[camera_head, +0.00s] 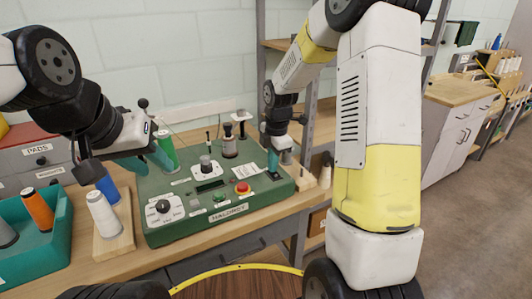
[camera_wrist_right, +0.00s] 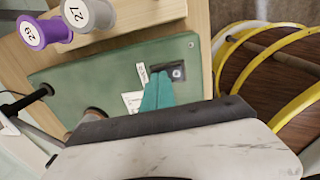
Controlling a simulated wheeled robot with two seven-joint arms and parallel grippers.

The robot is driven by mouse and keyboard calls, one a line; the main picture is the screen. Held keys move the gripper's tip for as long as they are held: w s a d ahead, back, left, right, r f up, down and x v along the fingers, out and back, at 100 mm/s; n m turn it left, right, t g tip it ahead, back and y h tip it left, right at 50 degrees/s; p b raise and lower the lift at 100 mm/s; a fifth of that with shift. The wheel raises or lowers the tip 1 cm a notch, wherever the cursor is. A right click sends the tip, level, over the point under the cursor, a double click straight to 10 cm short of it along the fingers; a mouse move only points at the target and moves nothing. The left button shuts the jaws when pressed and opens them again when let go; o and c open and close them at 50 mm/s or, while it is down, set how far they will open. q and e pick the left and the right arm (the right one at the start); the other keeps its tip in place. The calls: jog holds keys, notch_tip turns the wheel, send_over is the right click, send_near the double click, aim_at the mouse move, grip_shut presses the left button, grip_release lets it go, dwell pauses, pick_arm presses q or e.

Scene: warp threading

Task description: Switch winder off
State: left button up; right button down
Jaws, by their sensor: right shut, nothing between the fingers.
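My right gripper (camera_head: 273,163) points down at the right end of the winder. Its teal fingertips (camera_wrist_right: 158,92) are together and empty, right beside the switch plate; I cannot tell whether they touch the switch. The switch's position is unclear. My left gripper (camera_head: 160,158) hangs over the winder's back left near a green spool; its opening is unclear.
A teal bin (camera_head: 62,240) with spools and a wooden block with a white cone (camera_head: 104,215) stand left of the winder. Numbered spools (camera_wrist_right: 88,14) stand beside it in the wrist view.

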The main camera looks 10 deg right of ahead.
jog(key=shift+w+f+g, duration=0.1)
jog(key=shift+f+g, duration=0.15)
jog(key=shift+g, duration=0.05)
jog(key=shift+s, duration=0.2)
jog(key=shift+s+d+r, duration=0.15)
jog(key=shift+s+d, duration=0.05)
jog(key=shift+s, duration=0.45)
jog(key=shift+r, duration=0.1)
